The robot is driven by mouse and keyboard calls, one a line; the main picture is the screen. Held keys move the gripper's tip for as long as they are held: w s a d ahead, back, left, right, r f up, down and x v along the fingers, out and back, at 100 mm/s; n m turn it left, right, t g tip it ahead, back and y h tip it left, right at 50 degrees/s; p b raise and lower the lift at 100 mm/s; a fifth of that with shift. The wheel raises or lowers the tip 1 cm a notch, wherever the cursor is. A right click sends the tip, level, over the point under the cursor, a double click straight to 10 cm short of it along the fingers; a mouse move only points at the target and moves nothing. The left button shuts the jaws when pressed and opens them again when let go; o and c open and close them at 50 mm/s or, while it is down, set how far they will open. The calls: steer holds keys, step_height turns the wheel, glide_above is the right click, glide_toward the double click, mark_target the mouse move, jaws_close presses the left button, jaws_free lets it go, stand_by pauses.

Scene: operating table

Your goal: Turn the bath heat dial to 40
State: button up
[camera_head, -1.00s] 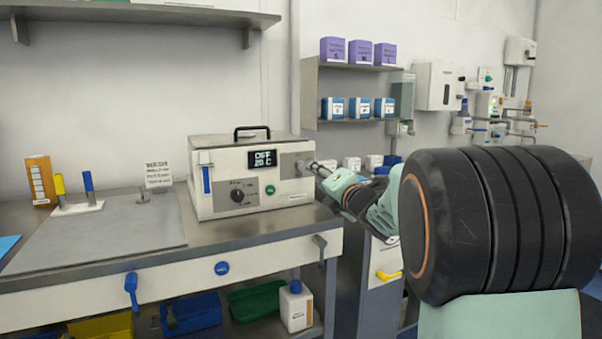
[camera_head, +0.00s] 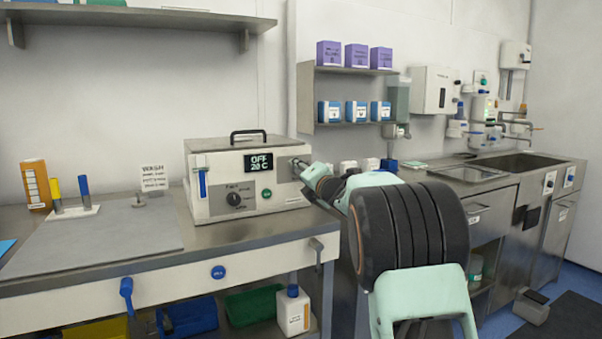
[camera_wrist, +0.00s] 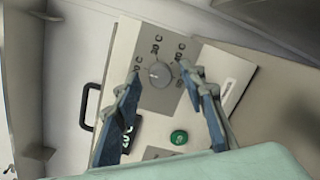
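The bath (camera_head: 216,171) is a white box with a steel lid on the counter. Its display (camera_head: 260,162) reads OFF 20 C. In the wrist view, a round grey dial (camera_wrist: 160,75) sits on a grey plate with several C marks around it; its pointer is too small to read. My gripper (camera_wrist: 163,76) is open, with one finger on each side of this dial; I cannot tell whether they touch it. In the head view, my gripper (camera_head: 297,164) is at the front's upper right and hides most of this dial.
A black knob (camera_head: 234,198) and a green button (camera_head: 266,193) are lower on the bath's front; the button also shows in the wrist view (camera_wrist: 179,137). A black handle (camera_head: 248,135) stands on the lid. A grey mat (camera_head: 95,240) lies on the counter at left.

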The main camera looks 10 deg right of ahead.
jaws_close()
stand_by(0.3)
steer(key=shift+w+d+r+m+g+y+p, duration=0.1)
steer(key=shift+m+g+y+p, duration=0.2)
steer(key=shift+m+p, duration=3.35)
steer(key=shift+s+f+m+g+y+p, duration=0.1)
steer(key=shift+m+g+y+p, duration=0.2)
steer(key=shift+m+p, duration=3.4)
steer(key=shift+w+d+r+m+g+y+p, duration=0.1)
steer(key=shift+m+g+y+p, duration=0.15)
steer(key=shift+m+p, duration=3.4)
steer(key=shift+m+y, duration=0.25)
steer(key=shift+m, duration=0.05)
